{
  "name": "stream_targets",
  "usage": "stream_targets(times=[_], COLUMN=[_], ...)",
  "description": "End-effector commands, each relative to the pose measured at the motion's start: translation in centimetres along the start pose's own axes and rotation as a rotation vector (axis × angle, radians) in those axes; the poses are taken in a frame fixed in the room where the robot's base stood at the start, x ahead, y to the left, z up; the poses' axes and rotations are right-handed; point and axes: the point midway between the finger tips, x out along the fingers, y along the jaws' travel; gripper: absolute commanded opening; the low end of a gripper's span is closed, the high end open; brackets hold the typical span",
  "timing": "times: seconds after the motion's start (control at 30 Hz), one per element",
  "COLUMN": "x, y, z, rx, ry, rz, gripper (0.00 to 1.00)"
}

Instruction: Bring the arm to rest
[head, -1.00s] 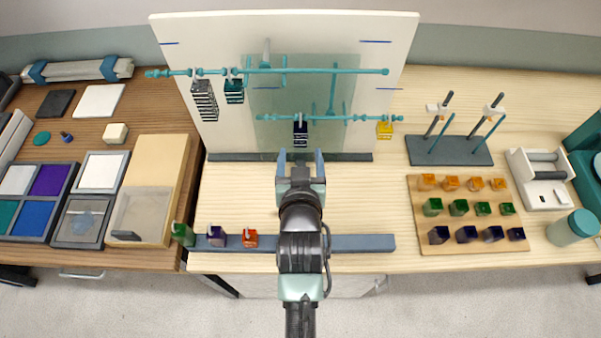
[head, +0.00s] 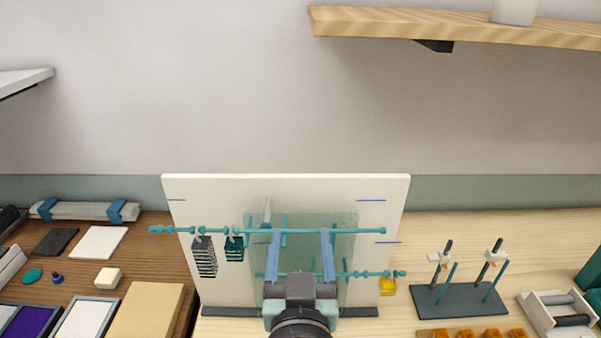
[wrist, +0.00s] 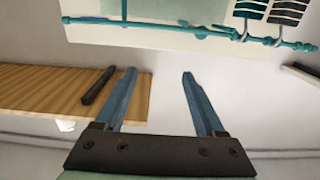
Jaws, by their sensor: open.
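My gripper (head: 301,236) is open and empty, its two blue fingers apart in front of the upright white board (head: 385,215). In the wrist view my gripper (wrist: 159,73) also shows nothing between its fingers. Teal glass rods run across the board: an upper rod (head: 345,231) and a lower rod (head: 365,273), partly hidden by the gripper. A grey striped piece (head: 205,258) and a teal striped piece (head: 234,249) hang at the left. A yellow piece (head: 388,287) hangs at the lower right.
A wooden shelf (head: 450,24) juts from the wall at upper right, and a white shelf (head: 25,80) at far left. A dark stand (head: 455,300) with upright rods stands right of the board. The wall space above the board is clear.

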Motion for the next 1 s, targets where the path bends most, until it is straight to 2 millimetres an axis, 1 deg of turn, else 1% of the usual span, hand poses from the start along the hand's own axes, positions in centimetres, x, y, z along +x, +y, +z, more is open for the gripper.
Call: stream_targets(times=[0.03,0.07,0.1,0.13,0.17,0.2,0.27,0.3,0.4,0.43,0.5,0.53,0.63,0.73,1.0], x=[0.2,0.2,-0.1,-0.4,-0.8,-1.6,-3.0,-4.2,-7.1,-8.0,-9.7,-10.3,-11.6,-12.0,-11.9], y=[0.0,0.0,0.0,0.0,0.0,0.0,0.1,0.1,0.1,0.1,0.1,0.1,0.1,0.1,0.1], z=[-4.4,-6.7,-9.9,-12.2,-14.4,-17.4,-21.7,-24.3,-29.6,-30.9,-33.2,-33.9,-35.4,-35.9,-35.8], rx=[-0.001,-0.001,-0.001,-0.001,-0.001,-0.002,-0.002,-0.002,-0.003,-0.003,-0.003,-0.003,-0.004,-0.004,-0.003], ry=[0.090,0.138,0.203,0.252,0.301,0.366,0.463,0.525,0.660,0.694,0.758,0.780,0.825,0.840,0.837], rz=[0.000,0.001,0.001,0.001,0.001,0.002,0.002,0.002,0.003,0.003,0.004,0.004,0.004,0.004,0.004], gripper=[0.72,0.72,0.72,0.72,0.72,0.72,0.72,0.72,0.72,0.72,0.72,0.72,0.72,0.72,0.72])
